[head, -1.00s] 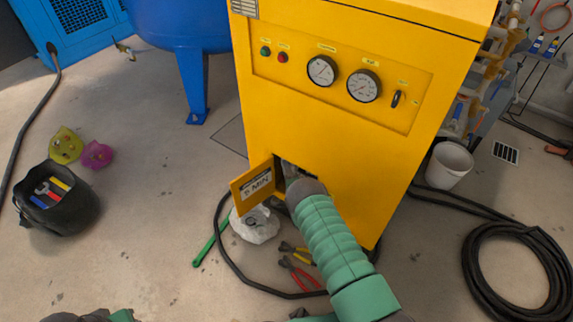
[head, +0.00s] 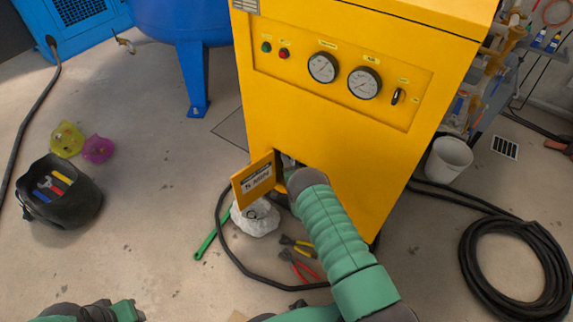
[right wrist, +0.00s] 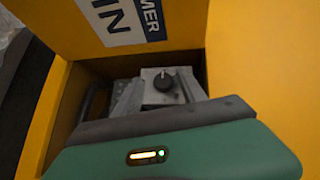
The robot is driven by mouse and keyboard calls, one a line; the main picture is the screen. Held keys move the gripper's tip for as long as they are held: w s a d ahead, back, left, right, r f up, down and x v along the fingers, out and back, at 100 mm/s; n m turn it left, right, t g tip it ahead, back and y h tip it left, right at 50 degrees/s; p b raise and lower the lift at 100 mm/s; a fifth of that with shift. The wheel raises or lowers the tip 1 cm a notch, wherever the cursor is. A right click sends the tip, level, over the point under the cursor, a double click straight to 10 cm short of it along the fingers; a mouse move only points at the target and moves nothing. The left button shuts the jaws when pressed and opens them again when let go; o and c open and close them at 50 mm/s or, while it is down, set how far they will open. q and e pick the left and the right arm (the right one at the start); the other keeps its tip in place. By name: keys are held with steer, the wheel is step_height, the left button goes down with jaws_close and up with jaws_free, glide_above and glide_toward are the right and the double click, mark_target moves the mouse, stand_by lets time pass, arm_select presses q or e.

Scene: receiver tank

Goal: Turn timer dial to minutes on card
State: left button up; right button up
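The timer dial (right wrist: 163,80) is a small dark round knob with a light pointer mark, on a grey box inside the yellow cabinet's lower opening. The card (head: 256,180) is a white label on the open hinged door (head: 240,189); an earlier head view reads "5 MIN". In the right wrist view part of the card (right wrist: 125,15) shows "MER" and "IN". My right gripper (right wrist: 160,92) reaches into the opening, its grey fingers seemingly apart on either side of the dial; contact cannot be told. In the head view its fingers are hidden. My left fingers are out of view.
The yellow cabinet (head: 345,135) has two gauges and a switch above the opening. A white bag (head: 255,218), pliers (head: 300,262) and a black cable lie below the door. A black tool bucket (head: 60,195) stands left; a coiled hose (head: 515,270) lies right.

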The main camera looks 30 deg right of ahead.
steer(key=shift+s+r, duration=0.1)
steer(key=shift+r, duration=0.05)
steer(key=p+v, duration=0.7)
steer(key=v, duration=0.9)
steer(key=shift+s, duration=0.35)
steer(key=shift+a, duration=0.1)
